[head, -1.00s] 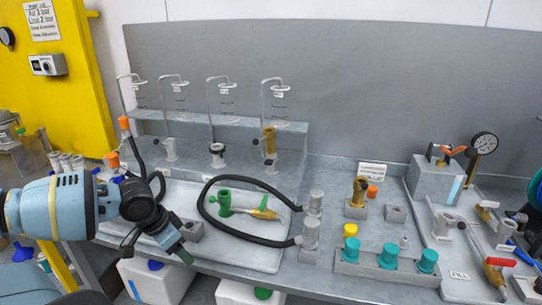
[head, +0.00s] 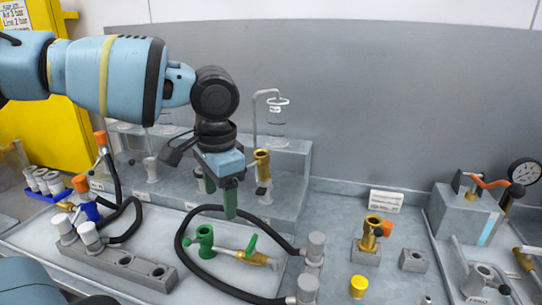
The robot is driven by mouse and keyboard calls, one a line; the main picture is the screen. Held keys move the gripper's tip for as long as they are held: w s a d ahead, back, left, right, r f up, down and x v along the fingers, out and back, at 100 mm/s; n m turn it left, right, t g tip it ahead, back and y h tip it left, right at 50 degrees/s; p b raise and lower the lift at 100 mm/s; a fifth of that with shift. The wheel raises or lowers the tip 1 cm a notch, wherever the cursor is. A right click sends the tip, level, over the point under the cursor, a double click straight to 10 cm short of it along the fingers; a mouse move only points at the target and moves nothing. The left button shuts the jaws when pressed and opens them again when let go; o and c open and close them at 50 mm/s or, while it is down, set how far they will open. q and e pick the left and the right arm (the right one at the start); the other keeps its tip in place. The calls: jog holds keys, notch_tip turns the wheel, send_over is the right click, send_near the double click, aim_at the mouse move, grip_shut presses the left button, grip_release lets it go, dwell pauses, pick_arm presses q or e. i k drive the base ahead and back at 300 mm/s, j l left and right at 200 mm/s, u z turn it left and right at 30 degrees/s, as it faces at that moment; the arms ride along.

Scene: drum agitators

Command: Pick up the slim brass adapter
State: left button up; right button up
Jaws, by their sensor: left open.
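Two brass adapters show, and I cannot tell for certain which one is meant as the slim one. One brass adapter (head: 262,164) stands upright at the stepped grey shelf, below a bent metal tube. The other brass adapter (head: 370,233) stands upright in a small grey block on the bench, with an orange part beside its top. My left gripper (head: 230,205) points down with green fingers, in front of the shelf and to the left of the first adapter. It is open and apart from both adapters. My right gripper is out of view.
A black hose (head: 190,262) loops around a green valve (head: 205,240) with a brass end on the pale tray. A yellow cap (head: 358,286) and an empty grey block (head: 413,260) are at the right. The stepped shelf (head: 292,165) stands behind the tray.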

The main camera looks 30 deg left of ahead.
aim_at(264, 169)
jog(key=i+j, duration=0.2)
jog(key=i, duration=0.25)
jog(key=i+j, duration=0.2)
jog(key=i, duration=0.2)
